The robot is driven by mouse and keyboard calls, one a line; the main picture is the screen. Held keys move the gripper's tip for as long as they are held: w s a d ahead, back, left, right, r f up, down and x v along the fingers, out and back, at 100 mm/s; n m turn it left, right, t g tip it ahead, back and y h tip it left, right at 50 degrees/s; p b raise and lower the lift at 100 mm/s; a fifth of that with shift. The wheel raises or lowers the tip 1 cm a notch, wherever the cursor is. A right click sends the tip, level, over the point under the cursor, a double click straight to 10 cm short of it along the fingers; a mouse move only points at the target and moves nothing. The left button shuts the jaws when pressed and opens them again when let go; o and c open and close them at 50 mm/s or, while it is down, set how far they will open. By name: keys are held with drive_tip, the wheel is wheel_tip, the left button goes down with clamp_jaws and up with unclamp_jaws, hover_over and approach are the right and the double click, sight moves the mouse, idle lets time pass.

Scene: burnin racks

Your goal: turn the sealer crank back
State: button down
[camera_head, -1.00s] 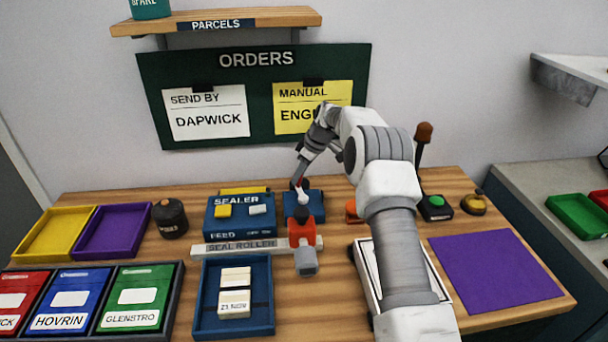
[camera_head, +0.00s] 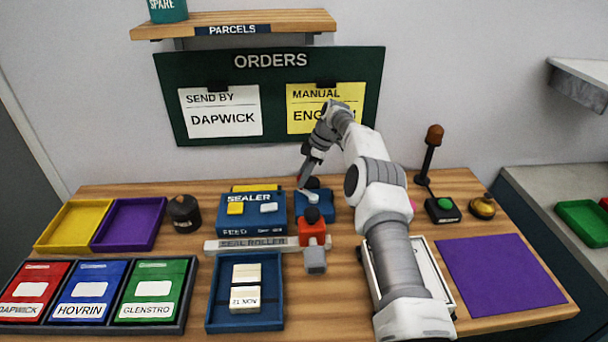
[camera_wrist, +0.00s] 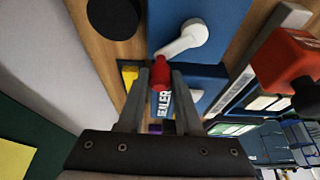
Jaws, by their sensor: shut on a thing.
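The sealer (camera_head: 246,212) is a blue box on the bench; its lettering also shows in the wrist view (camera_wrist: 164,105). The crank, a white lever with a red knob, is on the blue block (camera_head: 328,207) at its right. In the wrist view the crank's lever (camera_wrist: 182,40) runs from its round hub down-left to the red knob (camera_wrist: 161,72). My gripper (camera_wrist: 162,80) is shut on the knob, one finger on each side. In the head view my gripper (camera_head: 303,183) reaches down to the crank from behind, and the knob is mostly hidden.
A red roller carriage (camera_head: 312,233) sits at the right end of the seal roller bar (camera_head: 254,244), in front of the crank block. A blue tray (camera_head: 243,322) with cream pieces is in front. A black pot (camera_head: 185,213) stands left; a lamp post (camera_head: 428,160) stands right.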

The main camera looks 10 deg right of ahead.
idle(0.3)
drive_tip(key=c, duration=0.6)
unclamp_jaws()
drive_tip(key=p+v, duration=1.1)
drive_tip(key=v, duration=0.6)
drive_tip(key=shift+r, duration=0.2)
